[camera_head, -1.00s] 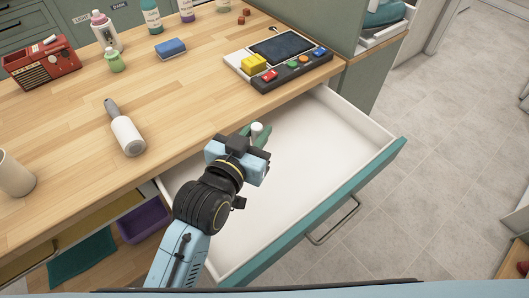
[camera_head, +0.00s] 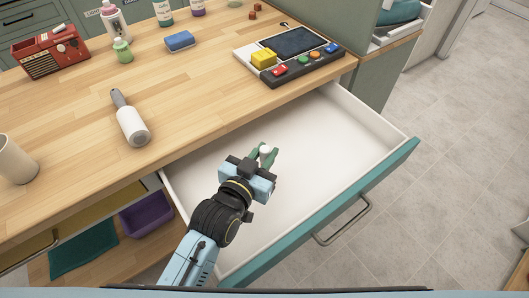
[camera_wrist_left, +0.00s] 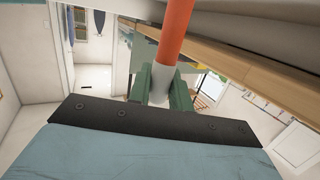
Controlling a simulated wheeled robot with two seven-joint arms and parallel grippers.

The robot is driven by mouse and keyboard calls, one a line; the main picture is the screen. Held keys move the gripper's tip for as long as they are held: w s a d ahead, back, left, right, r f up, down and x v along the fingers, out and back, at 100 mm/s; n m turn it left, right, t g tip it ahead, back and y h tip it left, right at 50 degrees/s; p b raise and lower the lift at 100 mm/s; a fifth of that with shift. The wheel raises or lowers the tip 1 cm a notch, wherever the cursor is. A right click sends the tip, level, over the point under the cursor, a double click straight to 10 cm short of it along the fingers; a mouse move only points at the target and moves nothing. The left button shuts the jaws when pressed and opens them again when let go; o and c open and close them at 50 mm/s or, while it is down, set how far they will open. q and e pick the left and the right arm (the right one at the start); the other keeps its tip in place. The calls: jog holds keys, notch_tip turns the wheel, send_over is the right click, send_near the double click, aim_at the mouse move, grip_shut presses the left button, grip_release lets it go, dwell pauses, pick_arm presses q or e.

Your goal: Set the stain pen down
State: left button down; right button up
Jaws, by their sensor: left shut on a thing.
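My left gripper (camera_head: 262,157) is over the open drawer (camera_head: 330,135) and shut on the stain pen. Only the pen's white end (camera_head: 265,149) shows between the green fingers in the head view. In the left wrist view the stain pen (camera_wrist_left: 175,35) has an orange-red body and a white part between the green fingers (camera_wrist_left: 163,85). The drawer is white inside with a teal front, and its visible floor is bare. My right gripper is not in view.
The wooden counter (camera_head: 190,90) borders the drawer at the back left. A lint roller (camera_head: 130,120), a blue sponge (camera_head: 179,41), a red toolbox-like radio (camera_head: 48,52) and a button panel (camera_head: 290,62) stand on it. A purple bin (camera_head: 146,214) is below.

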pick_arm(q)
jog(key=c, duration=1.5)
grip_release()
jog(key=shift+o, duration=1.1)
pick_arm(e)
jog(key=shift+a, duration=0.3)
pick_arm(q)
jog(key=shift+r, duration=0.1)
jog(key=p+v, duration=0.1)
jog(key=v, duration=0.5)
jog(key=shift+s+a, duration=0.1)
jog(key=shift+s, duration=0.05)
jog(key=shift+s+a, duration=0.25)
jog(key=shift+s, duration=0.25)
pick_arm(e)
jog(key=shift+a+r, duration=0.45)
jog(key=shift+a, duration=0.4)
